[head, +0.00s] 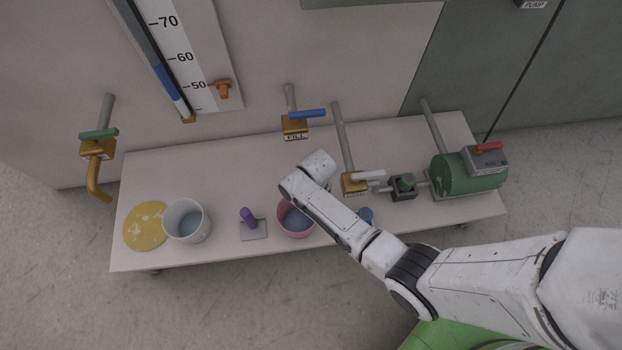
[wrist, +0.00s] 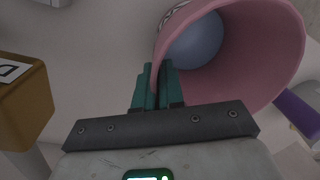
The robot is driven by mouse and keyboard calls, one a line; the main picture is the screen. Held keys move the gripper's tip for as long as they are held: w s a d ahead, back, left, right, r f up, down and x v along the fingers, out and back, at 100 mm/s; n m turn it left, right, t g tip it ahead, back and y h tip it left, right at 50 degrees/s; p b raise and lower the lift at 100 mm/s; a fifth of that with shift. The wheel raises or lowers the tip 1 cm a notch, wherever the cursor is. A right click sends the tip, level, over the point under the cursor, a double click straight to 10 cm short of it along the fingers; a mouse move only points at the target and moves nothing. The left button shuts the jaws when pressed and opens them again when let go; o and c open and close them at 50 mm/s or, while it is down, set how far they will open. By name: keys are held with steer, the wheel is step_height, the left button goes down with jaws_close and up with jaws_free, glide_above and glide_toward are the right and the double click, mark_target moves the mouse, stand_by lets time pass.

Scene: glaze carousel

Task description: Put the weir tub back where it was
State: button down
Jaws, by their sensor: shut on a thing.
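A pink tub (head: 297,232) with blue-grey liquid or a blue bottom inside is on the bench, partly hidden by my arm in the head view. It also fills the upper right of the wrist view (wrist: 262,75). My gripper (wrist: 156,78) has its teal fingers close together at the tub's wall and is shut on it. In the head view my arm hides the fingers. A white tub (head: 205,222) with a bluish inside stands at the left. No readable label shows which tub is the weir tub.
The pale bench (head: 400,222) has a yellow disc (head: 143,228), a purple-handled item (head: 248,219), a blue item (head: 365,214), and a green pump (head: 465,174) at right. Bare bench lies behind the tubs.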

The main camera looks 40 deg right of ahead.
steer(key=shift+f, duration=0.1)
steer(key=c, duration=1.2)
jaws_free()
steer(key=shift+c, duration=0.2)
step_height(320, 180, up, 12)
steer(key=d+p, duration=0.1)
steer(key=p, duration=0.4)
steer(key=s+d+r+h, duration=0.1)
steer(key=s+r, duration=1.3)
steer(key=s, duration=0.2)
steer(key=shift+s+d+r+n+t, duration=0.2)
steer(key=shift+s+r+n+t, duration=0.05)
steer(key=shift+r+n+t, duration=0.15)
